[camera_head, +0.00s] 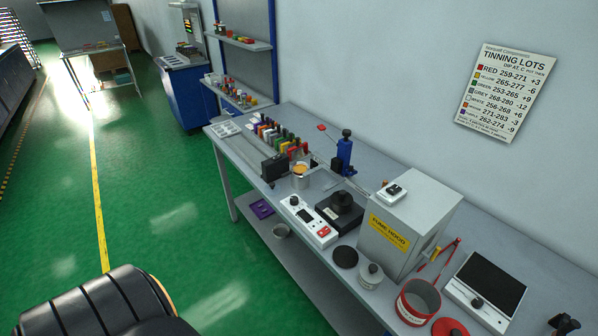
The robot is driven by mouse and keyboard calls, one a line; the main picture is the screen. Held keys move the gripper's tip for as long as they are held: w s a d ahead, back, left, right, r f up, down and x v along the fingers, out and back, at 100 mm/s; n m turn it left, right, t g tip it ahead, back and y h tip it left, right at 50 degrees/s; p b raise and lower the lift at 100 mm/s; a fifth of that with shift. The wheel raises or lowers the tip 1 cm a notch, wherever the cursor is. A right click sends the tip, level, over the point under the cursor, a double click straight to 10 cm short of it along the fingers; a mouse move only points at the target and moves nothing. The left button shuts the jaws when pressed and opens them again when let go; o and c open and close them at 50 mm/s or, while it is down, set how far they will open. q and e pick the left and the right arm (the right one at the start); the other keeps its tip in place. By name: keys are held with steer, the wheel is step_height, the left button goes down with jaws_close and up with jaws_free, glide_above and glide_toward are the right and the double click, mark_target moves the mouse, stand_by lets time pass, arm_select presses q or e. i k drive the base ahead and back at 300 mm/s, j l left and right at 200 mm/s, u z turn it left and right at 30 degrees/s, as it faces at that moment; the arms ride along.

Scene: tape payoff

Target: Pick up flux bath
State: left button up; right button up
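No label reading flux bath is legible. A small metal cup with amber content (300,180) stands near the bench's front edge, left of the middle; it may be the flux bath. Neither of my grippers can be made out, and no gripper is seen touching these things.
The long grey bench (300,265) also carries a white control box (309,222), a blue stand (344,155), a red-banded can (418,302), a black-topped scale (487,287) and a row of coloured blocks (275,132). The green floor (180,210) left of it is clear.

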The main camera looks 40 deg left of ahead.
mark_target(297, 173)
steer(key=j+z, duration=0.2)
steer(key=j, duration=0.3)
steer(key=k+j+z, duration=0.2)
steer(key=j, duration=0.3)
steer(key=j+z, duration=0.15)
steer(key=j, duration=0.35)
